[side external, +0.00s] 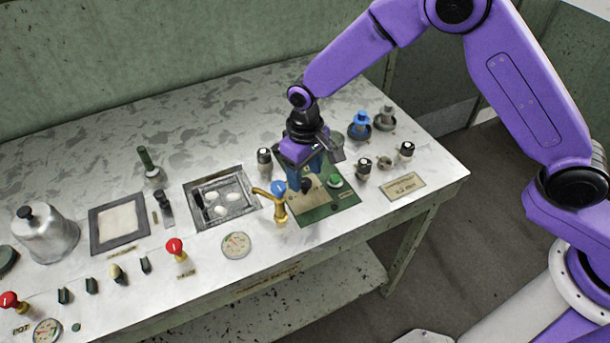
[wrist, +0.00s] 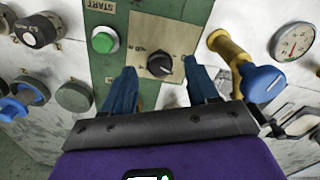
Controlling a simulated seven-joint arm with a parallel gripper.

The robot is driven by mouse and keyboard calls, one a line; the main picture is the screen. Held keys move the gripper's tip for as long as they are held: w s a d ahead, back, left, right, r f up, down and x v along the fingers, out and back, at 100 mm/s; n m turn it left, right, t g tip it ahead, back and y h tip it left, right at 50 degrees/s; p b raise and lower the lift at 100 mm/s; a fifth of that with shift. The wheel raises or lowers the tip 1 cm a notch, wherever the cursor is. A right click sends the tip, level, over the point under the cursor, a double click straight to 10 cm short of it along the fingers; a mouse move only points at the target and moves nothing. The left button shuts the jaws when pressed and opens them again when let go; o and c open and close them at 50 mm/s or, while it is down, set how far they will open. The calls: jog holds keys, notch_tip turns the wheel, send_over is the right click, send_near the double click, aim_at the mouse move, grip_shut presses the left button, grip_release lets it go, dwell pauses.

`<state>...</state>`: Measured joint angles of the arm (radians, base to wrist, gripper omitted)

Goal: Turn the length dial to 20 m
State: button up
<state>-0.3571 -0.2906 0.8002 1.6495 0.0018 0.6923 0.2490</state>
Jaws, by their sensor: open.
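A black dial knob (wrist: 159,66) sits on a beige plate (wrist: 141,25) on a green panel in the wrist view. Its markings are too small to read, so I cannot tell its setting or confirm that it is the length dial. My gripper (wrist: 161,74) is open, with one blue finger on each side of the knob in the picture. I cannot tell whether the fingers touch it. In the side view my gripper (side external: 306,184) points down over the green panel (side external: 322,211), and its fingers partly hide the dial area.
A green button (wrist: 104,39) is beside the dial. A brass tap with a blue handle (wrist: 263,83) stands close to one finger; it also shows in the side view (side external: 279,189). Black-and-silver knobs (wrist: 39,30) lie on the other side. A gauge (side external: 236,245) is nearby.

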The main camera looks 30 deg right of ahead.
jog(key=shift+f, duration=0.95)
jog(key=c, duration=1)
jog(key=shift+c, duration=0.2)
jog(key=shift+m, duration=0.4)
jog(key=m, duration=0.3)
jog(key=shift+m, duration=1.7)
